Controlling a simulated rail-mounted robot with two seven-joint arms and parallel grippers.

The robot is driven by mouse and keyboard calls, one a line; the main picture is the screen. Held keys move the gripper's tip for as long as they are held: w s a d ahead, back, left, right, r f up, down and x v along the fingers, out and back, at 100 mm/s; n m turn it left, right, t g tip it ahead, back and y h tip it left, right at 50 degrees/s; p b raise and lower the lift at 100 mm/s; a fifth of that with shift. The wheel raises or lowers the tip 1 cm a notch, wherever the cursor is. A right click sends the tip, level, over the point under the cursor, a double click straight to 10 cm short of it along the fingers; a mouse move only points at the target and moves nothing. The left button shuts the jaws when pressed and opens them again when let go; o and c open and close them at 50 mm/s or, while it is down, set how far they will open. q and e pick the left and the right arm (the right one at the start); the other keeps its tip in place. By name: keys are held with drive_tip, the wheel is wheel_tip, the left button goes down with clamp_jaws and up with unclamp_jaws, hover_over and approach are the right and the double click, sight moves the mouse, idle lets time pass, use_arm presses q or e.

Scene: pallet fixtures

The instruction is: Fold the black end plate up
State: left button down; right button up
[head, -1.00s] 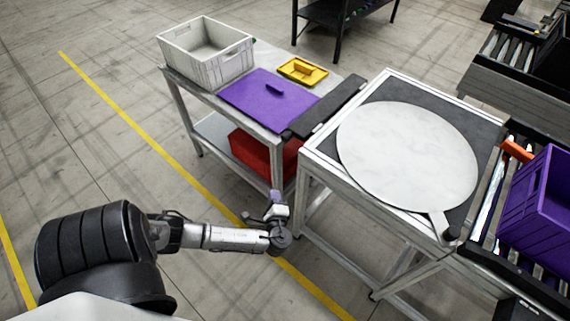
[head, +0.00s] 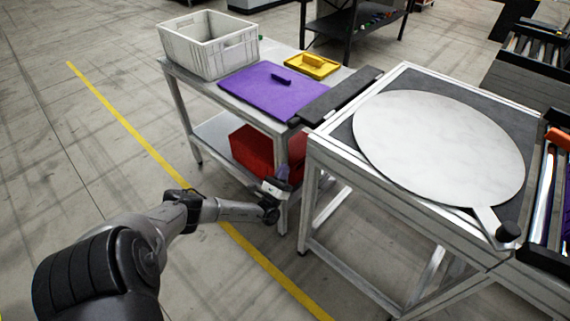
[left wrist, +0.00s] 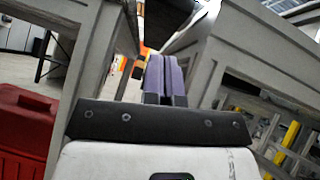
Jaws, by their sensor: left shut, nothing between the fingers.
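The black end plate (head: 340,95) is a long, dark, narrow plate. It lies about flat along the left edge of the table with the round white disc (head: 438,145), in the gap beside the other bench. My left gripper (head: 283,173) is below bench-top height, in front of the gap between the bench and the table, apart from the plate and lower than it. Its purple fingers (left wrist: 165,78) are shut and empty, and in the left wrist view they point into the gap between grey frames. I cannot make out the plate clearly in that view. My right gripper is not in view.
The bench carries a grey crate (head: 207,45), a purple board (head: 273,90) and a yellow tray (head: 311,66). A red box (head: 254,150) sits on its lower shelf, left of my gripper. Table legs stand close on both sides. The floor at left is clear.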

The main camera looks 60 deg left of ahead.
use_arm(q)
drive_tip(key=s+r+x, duration=0.2)
drive_tip(key=x, duration=0.9)
drive_tip(key=shift+r, duration=0.1)
